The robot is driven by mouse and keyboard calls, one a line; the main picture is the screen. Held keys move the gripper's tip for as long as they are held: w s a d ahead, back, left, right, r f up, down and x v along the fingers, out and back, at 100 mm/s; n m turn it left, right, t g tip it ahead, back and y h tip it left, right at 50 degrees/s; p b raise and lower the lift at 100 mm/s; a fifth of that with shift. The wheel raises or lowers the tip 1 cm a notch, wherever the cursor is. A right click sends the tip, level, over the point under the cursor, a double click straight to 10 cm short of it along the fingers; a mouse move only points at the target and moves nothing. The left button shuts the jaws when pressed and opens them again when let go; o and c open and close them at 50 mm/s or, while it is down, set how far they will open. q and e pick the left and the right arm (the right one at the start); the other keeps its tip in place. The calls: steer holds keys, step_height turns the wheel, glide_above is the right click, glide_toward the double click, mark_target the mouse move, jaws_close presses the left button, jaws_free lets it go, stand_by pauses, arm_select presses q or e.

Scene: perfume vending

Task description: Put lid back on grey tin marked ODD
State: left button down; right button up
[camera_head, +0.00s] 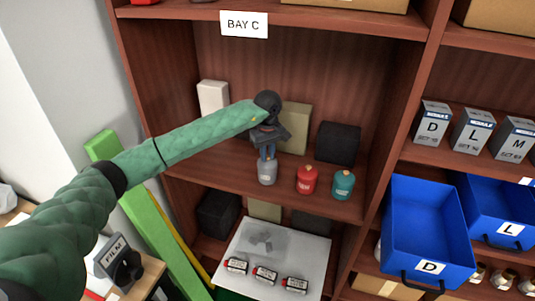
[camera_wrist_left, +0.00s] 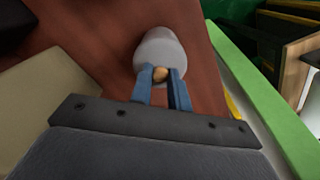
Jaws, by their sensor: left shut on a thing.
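The grey tin (camera_head: 267,174) stands upright on the bay shelf, left of the red tin; its marking is not readable. My left gripper (camera_head: 267,154) is directly above it, pointing down. In the left wrist view the blue fingers of my left gripper (camera_wrist_left: 162,86) are shut on a small tan knob (camera_wrist_left: 160,74), which looks like the knob of the lid. The pale grey tin (camera_wrist_left: 160,46) shows just beyond the fingertips. I cannot tell whether the lid sits on the rim or is slightly above it. My right gripper is not in view.
A red tin (camera_head: 307,180) and a teal tin (camera_head: 343,185) stand to the right on the same shelf (camera_head: 220,181). Pale and dark boxes stand behind. Blue bins (camera_head: 428,205) hang at the right. A white board (camera_head: 310,255) lies below.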

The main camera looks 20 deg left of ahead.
arm_select(q)
steer(key=shift+b, duration=0.95)
stand_by(1.1)
steer(key=shift+f+b, duration=0.15)
steer(key=shift+b, duration=0.9)
stand_by(1.2)
stand_by(0.4)
steer(key=c, duration=1.3)
jaws_free()
steer(key=shift+o, duration=0.7)
steer(key=o, duration=0.4)
steer(key=shift+r+p, duration=0.3)
steer(key=shift+r, duration=3.25)
